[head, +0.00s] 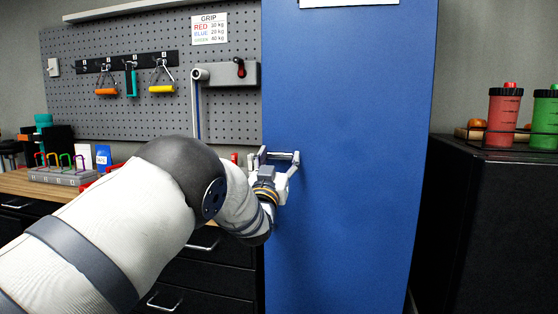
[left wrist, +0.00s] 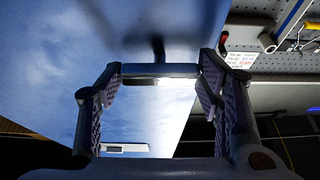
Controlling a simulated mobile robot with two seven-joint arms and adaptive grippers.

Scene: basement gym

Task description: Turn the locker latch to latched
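The blue locker door (head: 345,150) fills the middle of the head view. The latch handle (head: 283,154) is a short grey bar near the door's left edge and lies about level. In the left wrist view the latch bar (left wrist: 160,70) spans the gap between the fingertips, with a dark stem behind it. My left gripper (head: 278,162) is at the latch, its fingers (left wrist: 160,78) spread wide, one at each end of the bar. I cannot tell whether the fingertips touch the bar ends. The gripper partly covers the latch in the head view. My right gripper is not in view.
A pegboard (head: 120,110) with coloured grips hangs left of the locker, above a wooden workbench (head: 22,184) with dark drawers. A black cabinet (head: 490,220) holding red (head: 503,112) and green (head: 546,115) bottles stands at the right. The door below the latch is clear.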

